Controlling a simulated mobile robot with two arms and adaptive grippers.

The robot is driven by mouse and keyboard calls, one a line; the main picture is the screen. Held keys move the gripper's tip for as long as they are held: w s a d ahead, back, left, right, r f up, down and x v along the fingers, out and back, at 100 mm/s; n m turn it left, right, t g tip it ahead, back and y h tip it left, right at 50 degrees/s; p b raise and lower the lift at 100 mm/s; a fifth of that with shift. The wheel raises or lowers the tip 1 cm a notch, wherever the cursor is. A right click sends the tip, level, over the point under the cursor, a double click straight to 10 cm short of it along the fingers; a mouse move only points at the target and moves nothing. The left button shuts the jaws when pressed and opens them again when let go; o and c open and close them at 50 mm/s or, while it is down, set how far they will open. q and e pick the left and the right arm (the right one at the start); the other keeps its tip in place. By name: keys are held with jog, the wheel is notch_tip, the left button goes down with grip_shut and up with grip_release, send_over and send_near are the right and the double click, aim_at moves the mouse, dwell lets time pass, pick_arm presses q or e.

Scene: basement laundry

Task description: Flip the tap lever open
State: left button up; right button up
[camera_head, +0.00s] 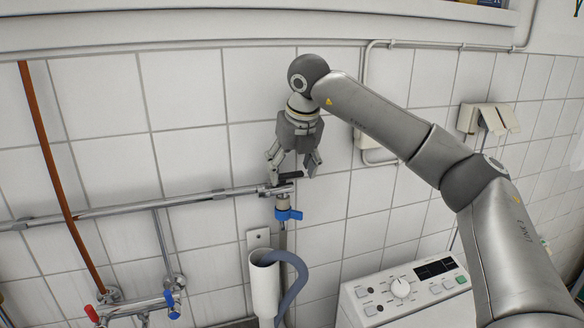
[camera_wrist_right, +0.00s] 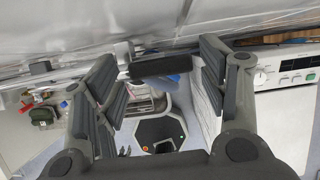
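The tap (camera_head: 284,198) sits at the right end of a horizontal chrome pipe on the tiled wall. A black lever (camera_head: 290,176) lies across its top, roughly in line with the pipe, and a blue part (camera_head: 289,214) is below it. My right gripper (camera_head: 292,170) points down over the tap, with its two fingers open on either side of the black lever. In the right wrist view the black lever (camera_wrist_right: 165,65) shows between the spread fingers (camera_wrist_right: 158,75), with a visible gap to the left finger; contact on the right cannot be told. My left gripper is out of view.
A white pipe holder (camera_head: 263,285) with a grey hose (camera_head: 294,282) stands under the tap. A washing machine panel (camera_head: 405,289) is at lower right. A mixer tap (camera_head: 135,306) with red and blue handles and a brown pipe (camera_head: 50,165) are at left.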

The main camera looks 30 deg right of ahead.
jog(key=shift+o, duration=0.3)
jog(key=shift+r, duration=0.15)
jog(key=v, duration=1.1)
jog(key=shift+s+r, duration=0.3)
jog(key=shift+f, duration=0.1)
